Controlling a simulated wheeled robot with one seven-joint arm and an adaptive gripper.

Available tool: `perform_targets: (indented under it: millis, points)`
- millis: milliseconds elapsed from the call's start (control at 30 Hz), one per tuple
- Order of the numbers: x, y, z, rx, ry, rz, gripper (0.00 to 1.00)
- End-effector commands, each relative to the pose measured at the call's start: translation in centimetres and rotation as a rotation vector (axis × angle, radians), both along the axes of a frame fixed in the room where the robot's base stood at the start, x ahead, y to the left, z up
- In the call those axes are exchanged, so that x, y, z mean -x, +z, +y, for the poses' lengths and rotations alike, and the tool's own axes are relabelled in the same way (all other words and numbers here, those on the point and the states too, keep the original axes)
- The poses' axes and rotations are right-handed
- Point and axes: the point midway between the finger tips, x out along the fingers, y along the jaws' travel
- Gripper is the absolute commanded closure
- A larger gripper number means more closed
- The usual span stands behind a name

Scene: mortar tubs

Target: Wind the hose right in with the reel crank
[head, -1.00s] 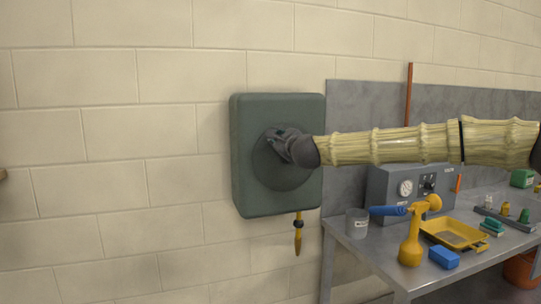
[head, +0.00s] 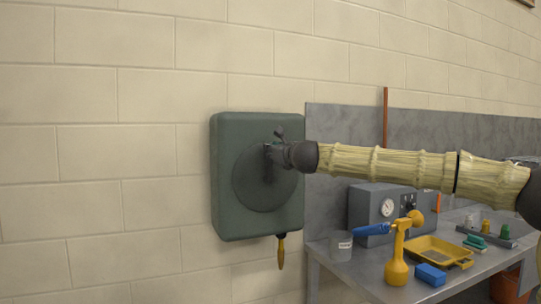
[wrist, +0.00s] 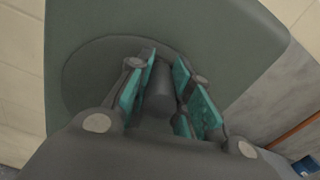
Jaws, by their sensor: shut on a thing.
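The hose reel (head: 228,160) is a dark green box on the block wall, with a round dark disc (head: 258,195) on its front. The reel also fills much of the wrist view (wrist: 225,50). My gripper (head: 272,153) is at the upper right part of the disc. In the wrist view its teal-padded fingers (wrist: 162,95) are shut around the dark grey crank knob (wrist: 159,88). The rest of the crank is mostly hidden by the gripper. The yellow hose nozzle (head: 281,255) hangs under the box, its black collar close against the underside; no length of hose shows between them.
A grey bench (head: 345,270) stands to the right under my arm. It carries a grey cup (head: 341,246), a gauge box (head: 365,208), a yellow stand with a blue handle (head: 397,268), a blue block (head: 430,274) and a yellow tray (head: 445,248). The wall to the left is bare.

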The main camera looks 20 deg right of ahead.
Motion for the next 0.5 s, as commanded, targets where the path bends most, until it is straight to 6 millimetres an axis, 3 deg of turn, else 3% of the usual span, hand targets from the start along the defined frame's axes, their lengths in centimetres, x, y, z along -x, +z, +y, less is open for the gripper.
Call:
perform_targets:
  millis: [33, 400, 433, 500]
  points:
    - [0.07, 1.0, -0.38, -0.011, -0.005, -0.011, 1.0]
    - [0.1, 1.15, -0.49, -0.014, -0.006, -0.012, 1.0]
    - [0.1, 1.15, -0.49, -0.014, -0.006, -0.012, 0.75]
    - [0.11, 1.17, -0.5, -0.014, -0.007, -0.012, 0.63]
